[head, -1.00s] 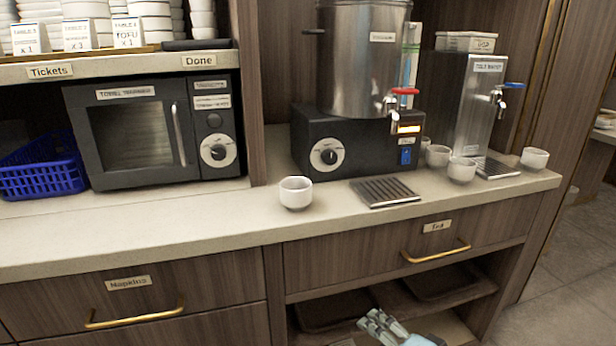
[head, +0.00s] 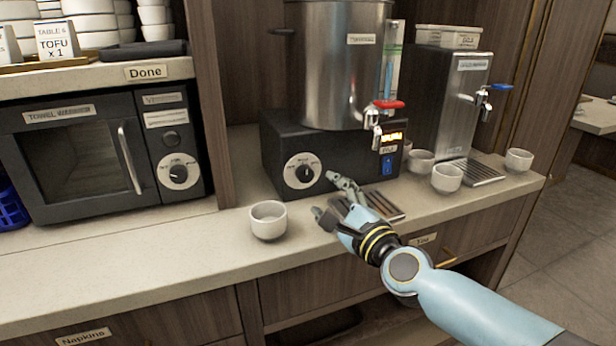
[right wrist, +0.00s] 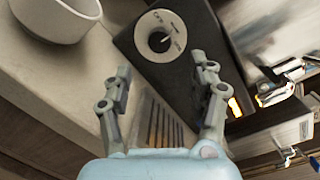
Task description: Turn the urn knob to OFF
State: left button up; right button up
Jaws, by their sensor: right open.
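The steel urn (head: 343,75) stands on a black base (head: 268,150) with a round white dial. At its middle is the dark urn knob (head: 304,174). My right gripper (head: 328,196) is open and empty, just in front of the base and a little below and right of the knob, apart from it. In the right wrist view the knob (right wrist: 158,41) lies ahead, beyond and between the open fingertips (right wrist: 163,82). The dial's lettering is too small to read surely. My left gripper is not in view.
A white cup (head: 268,220) stands left of my right gripper. A slatted drip tray (head: 385,206) lies partly under the gripper. Several cups (head: 447,178) and a steel dispenser (head: 450,105) stand to the right. The towel warmer (head: 80,150) is at left. The front counter at left is clear.

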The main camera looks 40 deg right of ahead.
aim_at(307, 177)
jog(key=w, duration=0.5)
jog(key=w+d, duration=0.1)
jog(key=w, duration=0.2)
jog(key=shift+w+b, duration=0.3)
jog(key=shift+b, duration=0.1)
jog(key=c, duration=1.1)
